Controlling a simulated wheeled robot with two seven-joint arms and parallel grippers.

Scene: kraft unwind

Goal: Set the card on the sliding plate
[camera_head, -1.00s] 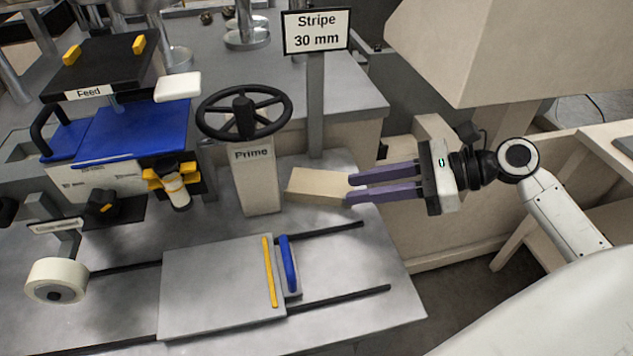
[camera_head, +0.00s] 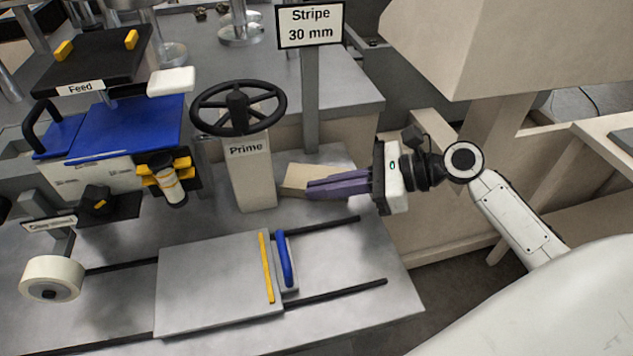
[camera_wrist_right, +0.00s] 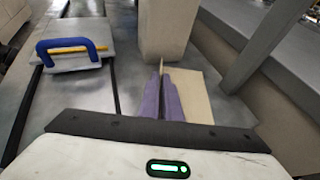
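The card shows as a thin tan edge (camera_wrist_right: 161,66) between the fingertips of my right gripper (camera_head: 309,190) in the right wrist view. The purple fingers are nearly together on it. A flat tan piece (camera_head: 297,177) lies beside and under the fingers, also in the wrist view (camera_wrist_right: 196,95); I cannot tell how much of it is separate from the card. The sliding plate (camera_head: 210,285) is a grey slab on two dark rails, left of and nearer than the gripper, with a yellow strip (camera_head: 266,267) and a blue handle (camera_head: 285,258) at its right end. My left gripper is out of view.
The Prime post (camera_head: 250,175) with its black handwheel (camera_head: 238,108) stands just left of the fingertips. The "Stripe 30 mm" sign (camera_head: 311,26) stands on a post behind them. A tape roll (camera_head: 50,277) is at the left. The space above the plate is clear.

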